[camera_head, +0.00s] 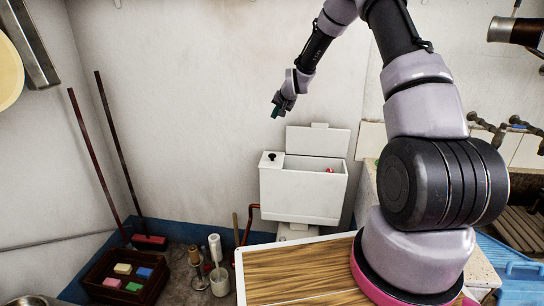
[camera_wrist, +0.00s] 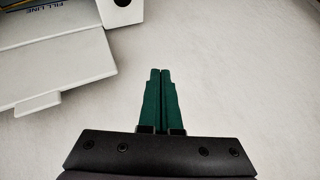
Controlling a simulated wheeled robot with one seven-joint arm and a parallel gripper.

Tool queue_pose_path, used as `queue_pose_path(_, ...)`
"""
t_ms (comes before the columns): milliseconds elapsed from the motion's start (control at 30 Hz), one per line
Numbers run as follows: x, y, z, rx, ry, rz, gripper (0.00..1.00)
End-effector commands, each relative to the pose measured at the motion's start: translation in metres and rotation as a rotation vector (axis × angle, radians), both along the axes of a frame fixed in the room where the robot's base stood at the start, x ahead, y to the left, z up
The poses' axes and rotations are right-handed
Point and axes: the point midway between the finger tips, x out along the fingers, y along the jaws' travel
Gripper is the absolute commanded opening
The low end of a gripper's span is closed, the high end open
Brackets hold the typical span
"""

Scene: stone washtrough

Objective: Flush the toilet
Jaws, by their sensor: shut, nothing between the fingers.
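The white toilet tank (camera_head: 300,195) stands against the back wall with its top open. Its lid (camera_head: 318,141) is raised behind it, and a bit of red shows inside. A black knob (camera_head: 272,156) sits on the tank's left top corner. My gripper (camera_head: 275,113) is in the air above and left of the lid, apart from the tank. In the wrist view its green fingers (camera_wrist: 160,72) are together and empty. The wrist view also shows the lid (camera_wrist: 60,68) at left, the black knob (camera_wrist: 122,2) at the top edge and "FILL LINE" lettering inside the tank.
A wooden board (camera_head: 300,268) with a white edge is in front of the tank. A crate (camera_head: 106,285) with colored blocks, bottles, brushes and two leaning poles (camera_head: 118,150) stand at left. Taps (camera_head: 500,128) and a blue crate (camera_head: 522,275) are at right. The wall around the gripper is clear.

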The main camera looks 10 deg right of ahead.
Motion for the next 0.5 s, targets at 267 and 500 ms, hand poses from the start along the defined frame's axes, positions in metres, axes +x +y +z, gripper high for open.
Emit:
queue_pose_path(267, 0.024, 0.004, -0.068, 0.054, -0.012, -0.035, 0.0)
queue_pose_path(500, 0.028, 0.005, -0.081, 0.065, -0.018, -0.043, 0.0)
